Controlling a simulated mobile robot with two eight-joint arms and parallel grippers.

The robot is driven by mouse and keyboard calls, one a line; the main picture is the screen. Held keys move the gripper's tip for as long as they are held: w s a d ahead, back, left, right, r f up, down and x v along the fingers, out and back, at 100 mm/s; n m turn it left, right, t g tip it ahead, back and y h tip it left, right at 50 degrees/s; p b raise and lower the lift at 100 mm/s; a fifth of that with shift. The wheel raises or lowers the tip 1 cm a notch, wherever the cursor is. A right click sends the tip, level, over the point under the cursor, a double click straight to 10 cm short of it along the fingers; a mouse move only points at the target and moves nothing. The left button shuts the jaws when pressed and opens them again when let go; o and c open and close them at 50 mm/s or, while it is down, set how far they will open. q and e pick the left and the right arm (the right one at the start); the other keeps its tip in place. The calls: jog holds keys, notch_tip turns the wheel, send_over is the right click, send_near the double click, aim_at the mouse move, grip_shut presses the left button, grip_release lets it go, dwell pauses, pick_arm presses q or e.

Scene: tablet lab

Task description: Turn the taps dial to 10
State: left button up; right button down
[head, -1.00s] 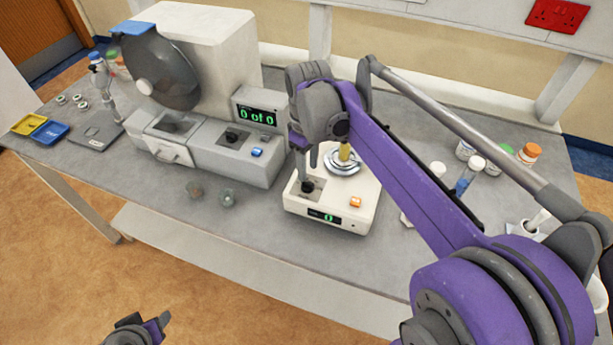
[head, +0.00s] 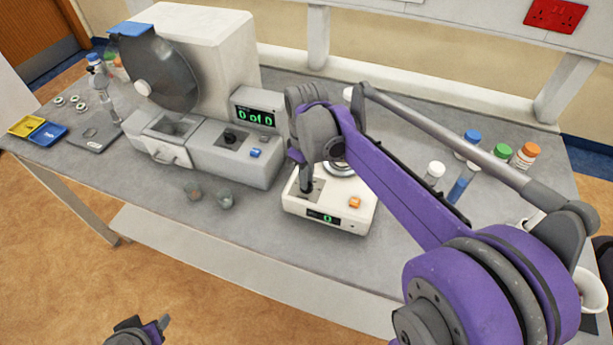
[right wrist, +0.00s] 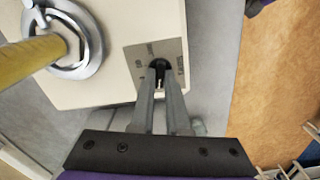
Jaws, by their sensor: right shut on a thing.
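The cream tapping machine (head: 341,218) stands on the bench with a green 0 on its front display (head: 323,216) and an orange button (head: 354,202). Its black dial (right wrist: 159,65) sits on a grey plate with small markings too blurred to read. My right gripper (right wrist: 162,80) is shut on the dial, one finger on each side. In the head view my right gripper (head: 306,184) reaches down to the machine's left part and hides most of the dial. My left gripper (head: 150,328) is at the bottom edge, away from the bench, its fingers unclear.
A larger grey and white machine (head: 205,145) with a "0 of 0" display stands left of the tapping machine. A metal ring with a yellow column (right wrist: 35,58) is close to my right gripper. Several capped bottles (head: 470,145) stand at right.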

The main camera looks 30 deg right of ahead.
dwell(0.4)
jog(key=m, duration=0.4)
jog(key=shift+b, duration=0.3)
jog(key=shift+m, duration=2.8)
jog(key=c, duration=0.9)
grip_release()
